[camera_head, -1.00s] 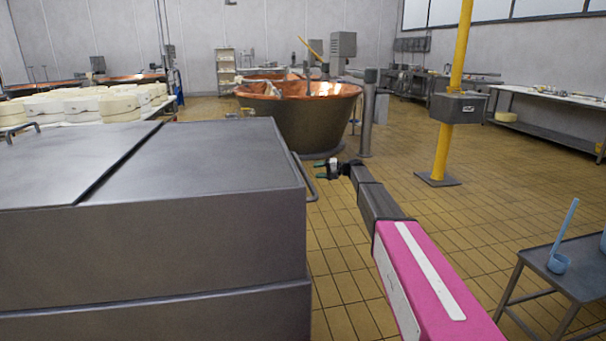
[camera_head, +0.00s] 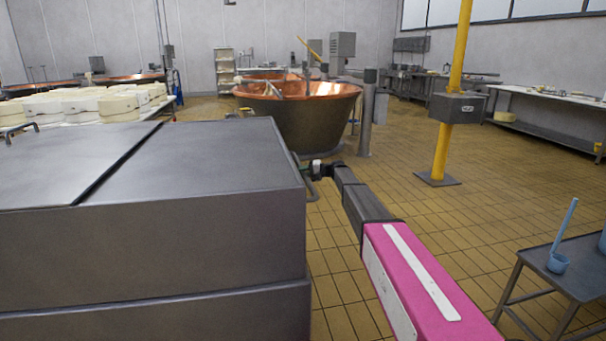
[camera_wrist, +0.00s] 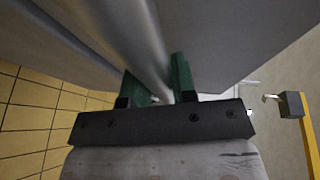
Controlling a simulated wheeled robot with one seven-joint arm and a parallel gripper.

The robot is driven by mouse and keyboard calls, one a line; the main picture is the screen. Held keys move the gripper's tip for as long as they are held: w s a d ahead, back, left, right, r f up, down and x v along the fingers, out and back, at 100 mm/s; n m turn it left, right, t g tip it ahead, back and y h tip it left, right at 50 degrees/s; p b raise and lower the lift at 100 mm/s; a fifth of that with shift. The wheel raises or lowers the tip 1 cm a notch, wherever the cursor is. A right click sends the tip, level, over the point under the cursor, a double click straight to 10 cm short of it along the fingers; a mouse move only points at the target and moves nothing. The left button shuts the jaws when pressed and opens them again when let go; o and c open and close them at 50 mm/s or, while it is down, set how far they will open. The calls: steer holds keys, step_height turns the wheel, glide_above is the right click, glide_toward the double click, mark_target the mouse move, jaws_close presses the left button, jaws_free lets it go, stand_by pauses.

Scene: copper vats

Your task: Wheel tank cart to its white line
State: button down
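The tank cart (camera_head: 200,165) is a large grey metal box with a split lid, filling the left and front of the head view. A bar handle (camera_head: 300,170) is on its right side, and the bar also crosses the wrist view (camera_wrist: 140,40). My gripper (camera_head: 310,172) is at this handle. In the wrist view, its green fingers (camera_wrist: 158,85) stand apart on either side of the bar; whether they touch it is unclear. I see no white floor line clearly in either view. The cart's wheels are out of view.
A copper vat (camera_head: 305,118) stands beyond the cart, with a grey post (camera_head: 367,115) beside it. A yellow pole (camera_head: 445,140) rises at the right. A small table with a blue ladle (camera_head: 560,262) is at the lower right. Tiled floor between is clear.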

mark_target(305, 173)
steer(key=s+a, duration=0.3)
steer(key=a, duration=0.6)
steer(key=shift+a, duration=0.4)
steer(key=c, duration=0.9)
jaws_free()
steer(key=shift+w+d, duration=0.2)
steer(key=shift+d, duration=0.1)
steer(key=v, duration=1.1)
